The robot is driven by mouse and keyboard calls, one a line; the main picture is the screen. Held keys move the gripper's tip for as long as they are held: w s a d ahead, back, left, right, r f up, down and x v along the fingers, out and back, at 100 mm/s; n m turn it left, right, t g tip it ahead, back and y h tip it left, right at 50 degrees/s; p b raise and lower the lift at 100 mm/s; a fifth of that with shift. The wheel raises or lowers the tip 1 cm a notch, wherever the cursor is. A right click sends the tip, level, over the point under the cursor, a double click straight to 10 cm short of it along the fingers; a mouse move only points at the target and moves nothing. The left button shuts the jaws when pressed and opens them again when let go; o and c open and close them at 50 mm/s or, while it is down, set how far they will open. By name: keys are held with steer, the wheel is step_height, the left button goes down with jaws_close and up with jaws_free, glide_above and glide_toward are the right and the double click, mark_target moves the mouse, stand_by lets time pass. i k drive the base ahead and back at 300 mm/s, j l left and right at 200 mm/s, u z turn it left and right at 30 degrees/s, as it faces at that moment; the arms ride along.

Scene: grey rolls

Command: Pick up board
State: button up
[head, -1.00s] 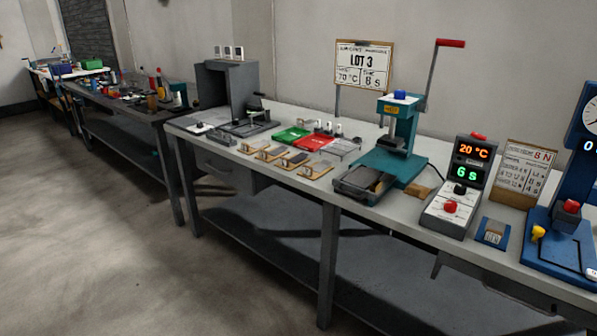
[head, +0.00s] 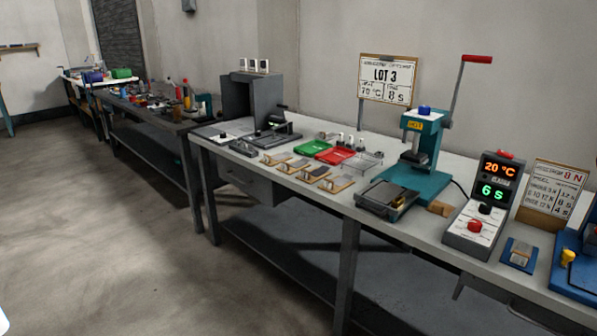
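Several small wooden boards with grey pieces on them lie in a row near the front edge of the grey workbench (head: 240,182). One board (head: 338,184) is at the right end of the row, another (head: 314,174) beside it, and more (head: 293,166) to the left. I cannot tell which one the task means by board. My gripper is not in view.
A teal press (head: 418,160) with a red-tipped lever stands right of the boards, with a dark tray (head: 386,198) before it. A control box (head: 480,212) reads 20 °C and 6 s. Green (head: 312,147) and red (head: 335,155) trays lie behind the boards. The floor (head: 120,240) at left is clear.

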mark_target(296, 165)
steer(key=i+l+u, duration=0.1)
steer(key=i, duration=0.4)
steer(key=i+l, duration=0.15)
steer(key=i, duration=0.3)
steer(key=i+l+u, duration=0.15)
steer(key=i, duration=0.3)
steer(key=i+l, duration=0.25)
steer(key=i, duration=0.25)
steer(key=i+l+u, duration=0.15)
steer(key=i, duration=0.3)
